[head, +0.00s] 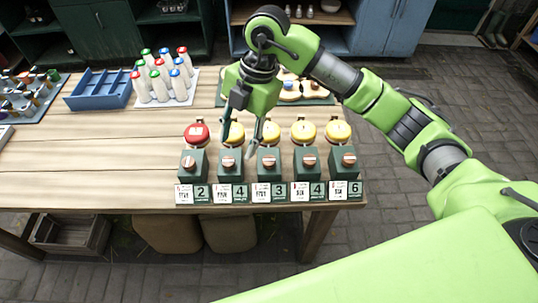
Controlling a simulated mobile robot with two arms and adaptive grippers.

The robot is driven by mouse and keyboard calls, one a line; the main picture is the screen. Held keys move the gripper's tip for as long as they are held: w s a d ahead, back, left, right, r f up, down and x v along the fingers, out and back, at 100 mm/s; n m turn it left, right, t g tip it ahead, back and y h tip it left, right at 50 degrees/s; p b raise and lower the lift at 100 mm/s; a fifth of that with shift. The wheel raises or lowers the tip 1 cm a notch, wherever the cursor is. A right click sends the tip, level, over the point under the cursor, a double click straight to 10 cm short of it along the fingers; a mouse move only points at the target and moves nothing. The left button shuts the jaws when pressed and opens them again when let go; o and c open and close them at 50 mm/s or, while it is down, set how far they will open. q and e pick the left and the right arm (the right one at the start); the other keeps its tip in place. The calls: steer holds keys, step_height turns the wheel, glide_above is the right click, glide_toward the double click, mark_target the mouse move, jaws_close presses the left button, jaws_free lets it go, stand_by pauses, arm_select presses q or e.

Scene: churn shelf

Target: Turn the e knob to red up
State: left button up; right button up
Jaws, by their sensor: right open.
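A row of dark green boxes stands along the table's front right edge. Each has a round red-and-pale knob on its face: the first knob (188,162), second knob (228,162), third knob (268,161), fourth knob (309,160) and last knob (348,159). Which one is the e knob I cannot tell; the lettering is too small. A red dome (196,133) is behind the first box; yellow domes are behind the others. My right gripper (241,138) is open and empty, pointing down over the second and third stations, apart from the knobs as far as I see. My left gripper is out of view.
White number cards (279,192) line the front edge. Behind the row are a tray of pale bottles with coloured caps (165,79), a blue divided tray (99,89) and a board of pale round items (290,90). The table's left front (80,170) is clear.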

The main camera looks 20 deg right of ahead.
mark_target(269, 160)
steer(key=w+d+r+m+h, duration=0.1)
steer(key=w+d+m+h, duration=0.15)
steer(key=d, duration=0.55)
steer(key=shift+h, duration=0.45)
steer(key=f+p, duration=0.1)
steer(key=f, duration=0.3)
steer(key=f+p, duration=0.1)
steer(key=f, duration=0.4)
steer(key=f+p, duration=0.1)
steer(key=f, duration=0.3)
steer(key=shift+s+a+f+p, duration=0.15)
steer(key=shift+s+f+p, duration=0.05)
steer(key=shift+s+p, duration=0.2)
steer(key=shift+c, duration=0.2)
steer(key=c, duration=1)
